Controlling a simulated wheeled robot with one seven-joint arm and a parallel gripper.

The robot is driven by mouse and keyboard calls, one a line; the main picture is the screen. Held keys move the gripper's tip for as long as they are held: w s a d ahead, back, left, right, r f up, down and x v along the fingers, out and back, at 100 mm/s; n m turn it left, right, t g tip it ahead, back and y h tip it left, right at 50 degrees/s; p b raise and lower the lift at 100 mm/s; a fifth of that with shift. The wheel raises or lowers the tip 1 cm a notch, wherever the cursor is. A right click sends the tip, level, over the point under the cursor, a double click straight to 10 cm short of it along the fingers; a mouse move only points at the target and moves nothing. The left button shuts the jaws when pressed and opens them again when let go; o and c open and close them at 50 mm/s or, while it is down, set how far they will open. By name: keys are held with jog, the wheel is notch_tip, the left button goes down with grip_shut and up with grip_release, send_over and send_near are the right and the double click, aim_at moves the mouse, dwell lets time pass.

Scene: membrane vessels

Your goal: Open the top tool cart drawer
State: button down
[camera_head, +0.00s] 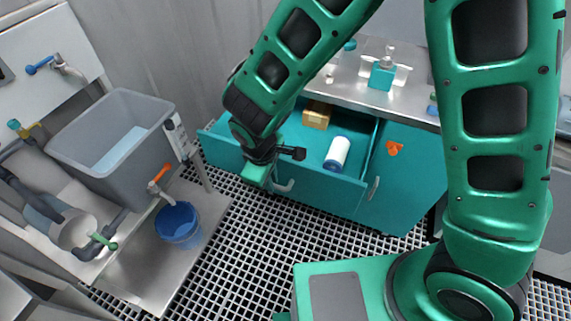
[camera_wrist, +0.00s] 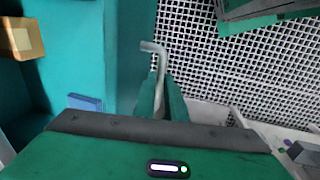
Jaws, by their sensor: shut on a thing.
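The teal tool cart (camera_head: 400,180) stands at the back. Its top drawer (camera_head: 345,190) is pulled out, with its inside showing. A tan box (camera_head: 316,115) and a white roll with a blue end (camera_head: 338,152) lie in it. My gripper (camera_head: 268,182) is at the drawer's front, shut on the grey drawer handle (camera_head: 285,186). In the wrist view, the fingers (camera_wrist: 162,100) close around the handle (camera_wrist: 154,48), whose bent end sticks out beyond them. The tan box also shows in the wrist view (camera_wrist: 20,38). My arm hides part of the drawer's left side.
A grey basin (camera_head: 112,130) and a blue bucket (camera_head: 178,222) stand at the left. Bottles, including a teal one (camera_head: 382,74), stand on the cart's metal top (camera_head: 350,75). The grated floor (camera_head: 250,240) before the drawer is clear.

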jog(key=shift+s+a, duration=0.2)
jog(key=shift+s, duration=0.2)
jog(key=c, duration=1.8)
grip_release()
jog(key=r, duration=0.3)
jog(key=s+r, duration=0.1)
jog(key=r, duration=0.3)
jog(key=a+r, duration=0.1)
jog(key=r, duration=0.2)
jog(key=shift+s+r, duration=0.3)
jog(key=shift+s, duration=0.05)
